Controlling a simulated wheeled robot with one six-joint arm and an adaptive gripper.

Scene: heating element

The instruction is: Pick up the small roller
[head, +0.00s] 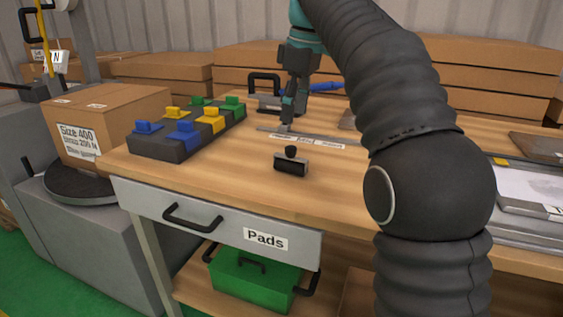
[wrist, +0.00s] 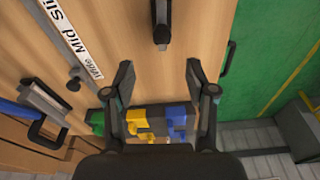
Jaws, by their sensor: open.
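A small dark block with a round black knob (head: 291,163) stands on the tabletop near its front edge. It may be the small roller, but I cannot tell for sure. In the wrist view it shows as a black piece with a grey end (wrist: 162,22), at the top, beyond the gap between my fingers. My gripper (head: 288,124) is over the table, behind the block and apart from it. In the wrist view my gripper (wrist: 159,75) has its fingers spread wide with nothing between them.
A tray of blue, yellow and green knobbed blocks (head: 168,152) stands at the left. A black-handled tool (head: 264,86) and a blue-handled one (head: 326,87) lie behind. A labelled strip (head: 310,141) lies beside my gripper. A carton (head: 110,115) is further left.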

